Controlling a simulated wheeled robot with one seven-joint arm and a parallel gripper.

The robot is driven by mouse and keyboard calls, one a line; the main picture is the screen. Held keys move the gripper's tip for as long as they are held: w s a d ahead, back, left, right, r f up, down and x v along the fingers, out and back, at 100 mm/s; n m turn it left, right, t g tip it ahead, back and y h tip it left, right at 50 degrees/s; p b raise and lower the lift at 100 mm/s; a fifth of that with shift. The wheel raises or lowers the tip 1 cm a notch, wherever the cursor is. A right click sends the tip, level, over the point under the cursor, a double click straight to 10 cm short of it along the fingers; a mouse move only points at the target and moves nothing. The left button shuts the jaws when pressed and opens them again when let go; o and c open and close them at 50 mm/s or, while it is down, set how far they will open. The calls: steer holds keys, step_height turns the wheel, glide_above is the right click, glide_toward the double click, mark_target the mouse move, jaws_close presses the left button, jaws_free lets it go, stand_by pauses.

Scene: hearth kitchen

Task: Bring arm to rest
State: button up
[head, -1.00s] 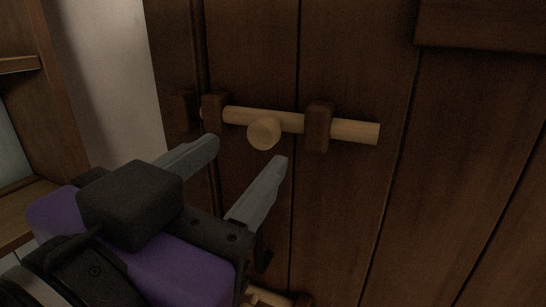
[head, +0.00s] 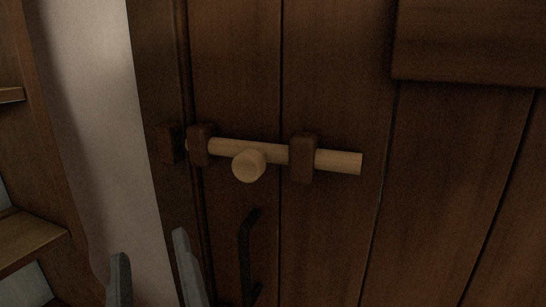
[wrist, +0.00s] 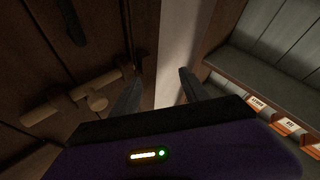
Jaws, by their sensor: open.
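My gripper (head: 151,250) is at the lower left of the head view, with only its two grey fingers showing. They are apart with nothing between them. The fingers also show in the wrist view (wrist: 160,80). A pale wooden bolt (head: 340,161) with a round knob (head: 249,166) lies across the dark plank door (head: 335,230), through two brown brackets.
A black door handle (head: 247,262) is below the bolt, right of my fingers. A pale wall strip (head: 100,120) and wooden shelves (head: 30,240) are at left. The wrist view shows orange-and-white labelled items (wrist: 290,126) on a shelf at right.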

steer(key=s+d+f+m+g+h, duration=0.1)
steer(key=s+d+f, duration=0.2)
steer(key=d+f, duration=0.55)
steer(key=s+d+f+m+g, duration=0.1)
steer(key=s+d+f, duration=0.2)
steer(key=d+f, duration=0.5)
steer(key=s+d+f+m+g+h, duration=0.1)
steer(key=s+d+f+m+h, duration=0.2)
steer(key=s+d+f, duration=0.4)
steer(key=s+d+f+m+g+h, duration=0.2)
steer(key=s+d+f+m+h, duration=0.1)
steer(key=s+d+f+h, duration=0.2)
steer(key=s+d+f, duration=0.2)
steer(key=s+d, duration=0.2)
steer(key=s, duration=0.2)
steer(key=shift+s+m+h, duration=0.3)
steer(key=shift+s+h, duration=0.1)
